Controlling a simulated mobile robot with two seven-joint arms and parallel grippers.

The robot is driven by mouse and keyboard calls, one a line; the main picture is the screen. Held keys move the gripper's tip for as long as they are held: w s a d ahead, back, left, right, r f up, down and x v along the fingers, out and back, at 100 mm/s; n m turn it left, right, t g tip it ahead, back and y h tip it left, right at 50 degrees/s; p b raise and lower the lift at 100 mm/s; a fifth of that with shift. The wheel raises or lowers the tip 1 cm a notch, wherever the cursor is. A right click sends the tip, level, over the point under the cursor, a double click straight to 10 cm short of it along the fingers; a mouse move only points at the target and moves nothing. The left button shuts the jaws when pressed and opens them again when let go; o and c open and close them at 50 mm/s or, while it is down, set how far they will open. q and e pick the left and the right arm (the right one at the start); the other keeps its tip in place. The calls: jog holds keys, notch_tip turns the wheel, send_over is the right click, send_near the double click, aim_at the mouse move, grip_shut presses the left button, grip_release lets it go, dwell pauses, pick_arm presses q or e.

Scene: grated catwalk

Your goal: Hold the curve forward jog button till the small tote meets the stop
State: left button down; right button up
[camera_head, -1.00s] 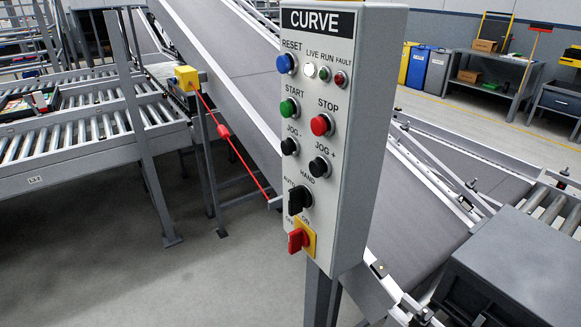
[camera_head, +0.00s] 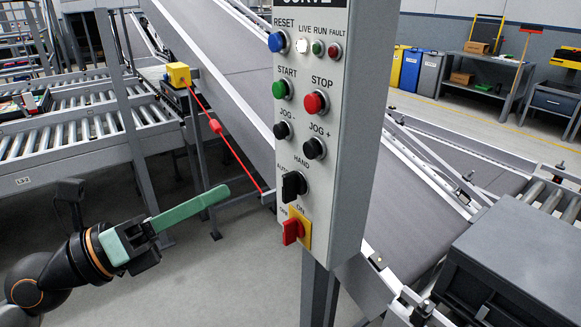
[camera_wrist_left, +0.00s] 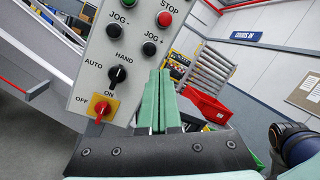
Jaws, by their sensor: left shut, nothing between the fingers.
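The curve control panel (camera_head: 345,150) stands upright on a post in the middle of the head view. Its black JOG + button (camera_head: 314,148) is below the red STOP button, and it also shows in the left wrist view (camera_wrist_left: 149,49). My left gripper (camera_head: 226,192) has pale green fingers and is shut and empty. It is left of the panel and lower than JOG +, apart from the button in the head view. In the wrist view its fingertips (camera_wrist_left: 161,75) point up just below JOG +. I cannot make out the small tote or its stop for certain. My right gripper is not in view.
Nearby on the panel are the black JOG - button (camera_head: 283,130), the mode knob (camera_head: 293,186) and the red switch (camera_head: 292,231). A red pull cord (camera_head: 215,126) runs left of the panel. A sloping belt (camera_head: 410,210) passes behind. A red bin (camera_wrist_left: 205,104) shows in the wrist view.

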pick_arm(q)
jog(key=m+y, duration=0.1)
jog(key=m, duration=0.1)
jog(key=r+m+y, duration=0.1)
jog(key=m, duration=0.1)
jog(key=a+m, duration=0.1)
jog(key=shift+s+r+m+y+b, duration=0.25)
jog(key=shift+r+m+y+b, duration=0.05)
jog(key=shift+r+m+y, duration=0.1)
jog(key=p, duration=0.5)
send_near(308, 152)
jog(key=x, duration=0.6)
jog(key=shift+r, duration=0.15)
jog(key=shift+w+d, duration=0.25)
jog(key=shift+d, duration=0.05)
